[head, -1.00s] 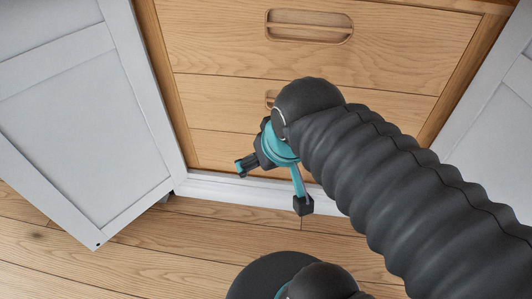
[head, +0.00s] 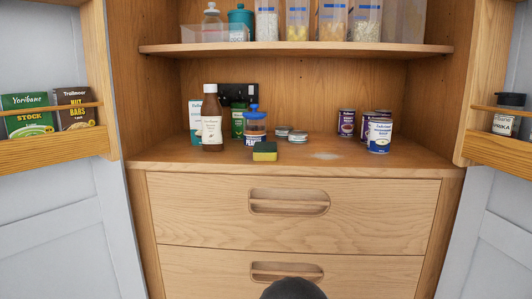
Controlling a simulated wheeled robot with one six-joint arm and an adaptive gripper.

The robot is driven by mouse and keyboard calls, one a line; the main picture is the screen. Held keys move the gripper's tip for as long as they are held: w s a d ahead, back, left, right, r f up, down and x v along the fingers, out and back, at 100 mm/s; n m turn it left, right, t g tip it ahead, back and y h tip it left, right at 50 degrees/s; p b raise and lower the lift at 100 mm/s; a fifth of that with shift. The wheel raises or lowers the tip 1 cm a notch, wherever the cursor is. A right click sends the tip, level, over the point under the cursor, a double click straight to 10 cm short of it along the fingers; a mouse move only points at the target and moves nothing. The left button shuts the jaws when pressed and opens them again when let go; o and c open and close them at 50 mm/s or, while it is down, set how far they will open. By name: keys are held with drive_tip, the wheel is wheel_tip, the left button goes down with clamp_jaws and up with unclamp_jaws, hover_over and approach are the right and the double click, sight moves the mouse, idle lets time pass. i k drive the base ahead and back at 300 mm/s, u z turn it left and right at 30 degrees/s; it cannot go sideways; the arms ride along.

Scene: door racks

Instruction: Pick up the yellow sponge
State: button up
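The yellow sponge (head: 264,155) has a dark green upper layer. It lies near the front edge of the cabinet's lower shelf (head: 200,165), left of centre. It is just in front of a blue-lidded jar (head: 254,128). My gripper is out of view. Only a dark rounded part of my arm shows at the bottom edge, below the sponge and in front of the drawers.
Behind and left of the sponge stand a brown bottle (head: 212,122) and a green-labelled container (head: 238,121). Low tins (head: 297,136) sit to its right, and a can (head: 379,136) stands farther right. Open doors flank the cabinet, with racks (head: 55,151). An upper shelf (head: 300,49) hangs above.

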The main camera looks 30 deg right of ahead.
sight(262, 151)
drive_tip(key=k, duration=0.5)
drive_tip(key=u, duration=1.25)
drive_tip(key=i, duration=0.9)
drive_tip(key=z, duration=2.3)
